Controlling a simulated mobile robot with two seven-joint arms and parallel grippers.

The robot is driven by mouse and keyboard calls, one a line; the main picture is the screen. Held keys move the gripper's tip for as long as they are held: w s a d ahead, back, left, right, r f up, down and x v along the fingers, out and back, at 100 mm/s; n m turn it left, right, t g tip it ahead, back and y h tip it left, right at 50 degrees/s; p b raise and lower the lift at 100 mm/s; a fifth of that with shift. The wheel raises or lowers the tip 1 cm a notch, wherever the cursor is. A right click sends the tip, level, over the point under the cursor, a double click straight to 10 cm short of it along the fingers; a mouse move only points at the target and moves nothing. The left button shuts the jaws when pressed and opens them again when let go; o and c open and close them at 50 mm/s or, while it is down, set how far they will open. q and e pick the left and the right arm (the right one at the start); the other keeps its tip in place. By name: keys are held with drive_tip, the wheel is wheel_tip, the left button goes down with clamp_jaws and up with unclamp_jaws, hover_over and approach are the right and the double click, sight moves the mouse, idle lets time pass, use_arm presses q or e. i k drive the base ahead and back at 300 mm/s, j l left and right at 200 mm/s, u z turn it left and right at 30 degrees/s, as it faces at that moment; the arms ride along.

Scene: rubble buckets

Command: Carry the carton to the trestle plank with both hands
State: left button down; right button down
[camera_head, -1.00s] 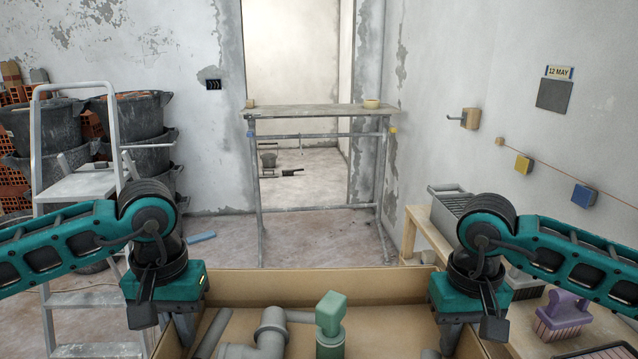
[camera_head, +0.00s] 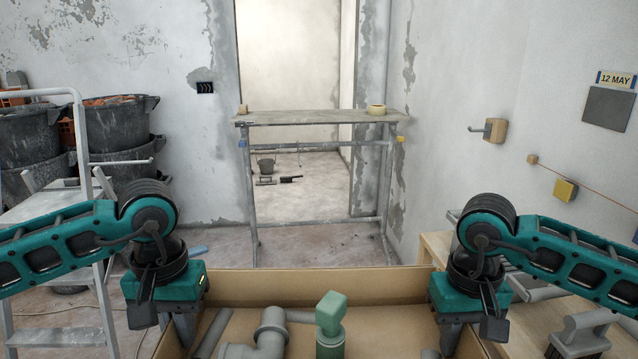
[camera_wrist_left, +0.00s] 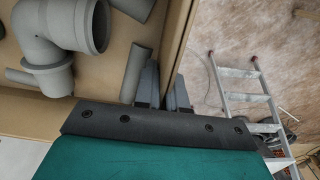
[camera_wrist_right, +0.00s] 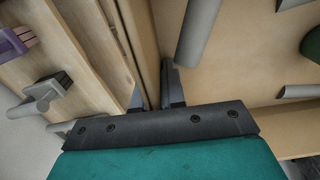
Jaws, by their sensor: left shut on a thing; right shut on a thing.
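The open carton (camera_head: 390,283) is held in front of me at the bottom of the head view.
A stepladder (camera_head: 90,160) stands close on the left, with stacked rubble buckets (camera_head: 118,125) behind it. A wooden bench (camera_head: 435,248) with tools runs along the right. A tape roll (camera_head: 377,109) and a small block (camera_head: 243,108) sit on the plank's ends. Floor before the trestle is clear.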

sight(304, 114)
drive_tip(key=i, duration=2.65)
drive_tip(key=i+l+u, duration=0.2)
drive_tip(key=i, duration=0.5)
drive_tip(key=j, duration=0.1)
